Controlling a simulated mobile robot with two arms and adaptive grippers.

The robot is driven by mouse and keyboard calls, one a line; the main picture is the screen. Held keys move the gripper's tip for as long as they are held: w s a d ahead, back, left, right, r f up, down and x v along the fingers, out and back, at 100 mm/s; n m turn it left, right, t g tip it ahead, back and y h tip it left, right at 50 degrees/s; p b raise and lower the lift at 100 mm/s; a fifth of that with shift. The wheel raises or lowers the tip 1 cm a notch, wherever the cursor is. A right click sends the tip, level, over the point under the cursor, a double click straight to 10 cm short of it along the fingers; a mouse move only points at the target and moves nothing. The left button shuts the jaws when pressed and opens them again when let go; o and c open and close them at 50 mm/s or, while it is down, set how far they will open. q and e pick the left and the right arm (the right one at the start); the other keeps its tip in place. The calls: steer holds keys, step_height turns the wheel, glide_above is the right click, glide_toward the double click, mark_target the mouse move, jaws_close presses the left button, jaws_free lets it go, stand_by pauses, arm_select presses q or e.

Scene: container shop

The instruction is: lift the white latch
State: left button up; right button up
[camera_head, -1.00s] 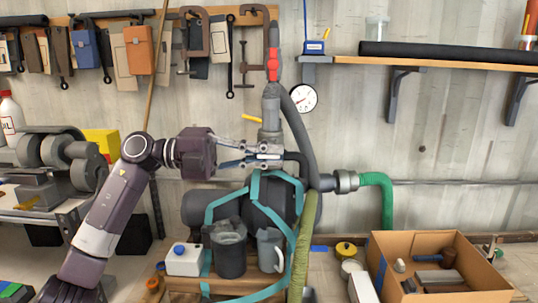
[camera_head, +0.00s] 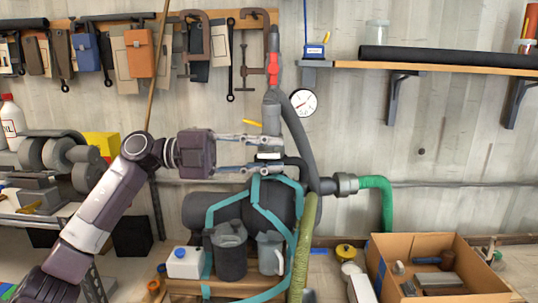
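A small white piece (camera_head: 269,156), which looks like the latch, sits at the base of the grey upright pipe (camera_head: 271,118) on the pump. My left gripper (camera_head: 276,154) reaches in from the left at this pipe. Its fingers are spread, one above the white piece and one below it. The white piece shows in the gap between them. I cannot tell whether either finger touches it. My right gripper is not in view.
The dark pump (camera_head: 230,207) is wrapped with teal straps below the gripper. A cardboard box (camera_head: 410,245) is at the right. A grey hose (camera_head: 300,140) runs close right of the pipe.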

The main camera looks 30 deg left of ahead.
arm_select(q)
steer(key=shift+a, duration=0.1)
steer(key=shift+s+a+f, duration=0.1)
steer(key=shift+s+a, duration=0.1)
steer(key=shift+a, duration=0.15)
steer(key=v, duration=1.1)
